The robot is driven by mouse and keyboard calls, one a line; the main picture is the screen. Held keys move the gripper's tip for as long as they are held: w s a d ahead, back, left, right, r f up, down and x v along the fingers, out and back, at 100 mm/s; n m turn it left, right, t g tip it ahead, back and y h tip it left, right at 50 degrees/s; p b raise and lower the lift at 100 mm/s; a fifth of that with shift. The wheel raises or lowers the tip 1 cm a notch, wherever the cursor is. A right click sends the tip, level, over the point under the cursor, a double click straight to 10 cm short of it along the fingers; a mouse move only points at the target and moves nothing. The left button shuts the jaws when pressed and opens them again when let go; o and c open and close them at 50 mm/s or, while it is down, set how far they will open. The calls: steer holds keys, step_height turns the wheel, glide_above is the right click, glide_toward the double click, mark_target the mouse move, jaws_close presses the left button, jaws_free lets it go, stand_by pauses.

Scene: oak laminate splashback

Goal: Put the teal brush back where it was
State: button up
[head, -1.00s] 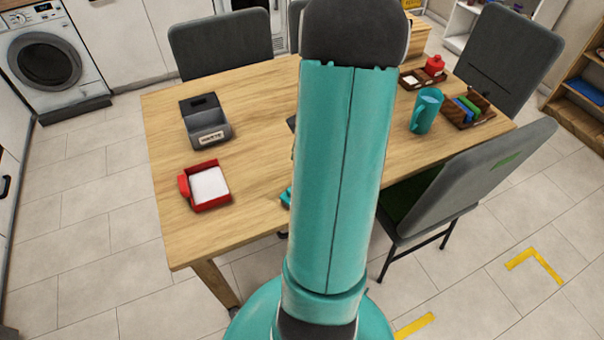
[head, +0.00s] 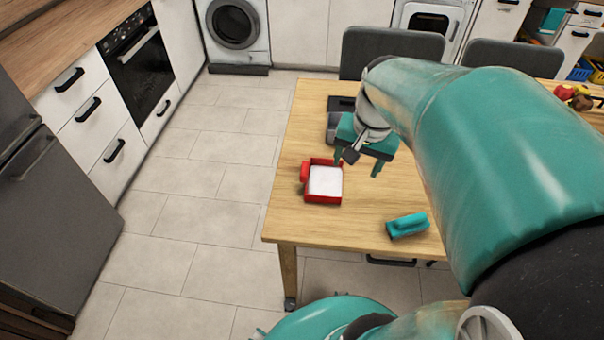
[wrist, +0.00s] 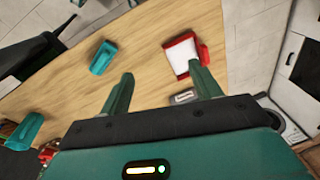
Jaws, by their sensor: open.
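The teal brush (head: 408,225) lies on the wooden table (head: 285,213) near its front edge, to the right of a red tray (head: 325,197) with a white pad or filling. My gripper (head: 357,166) is open and empty above the table, up and left of the brush in the head view. In the wrist view the brush (wrist: 103,57) lies beyond the left finger and the red tray (wrist: 198,47) beyond the right one. My open fingers (wrist: 160,80) touch neither.
A grey box (head: 333,128) stands behind the tray, partly hidden by my gripper. Grey chairs (head: 390,48) stand behind the table. Bare tabletop surrounds the brush.

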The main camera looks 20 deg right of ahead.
steer(key=s+a+r+n+t, duration=0.2)
steer(key=a+n, duration=0.2)
steer(key=a, duration=0.3)
steer(key=s+a+r+n+t, duration=0.1)
steer(key=s+a+r+n, duration=0.1)
steer(key=a, duration=0.5)
steer(key=r+n, duration=0.1)
steer(key=n, duration=0.1)
steer(key=shift+s+r+n+t, duration=0.3)
steer(key=shift+s+r+t, duration=0.05)
steer(key=shift+s+t, duration=0.05)
steer(key=shift+d, duration=0.15)
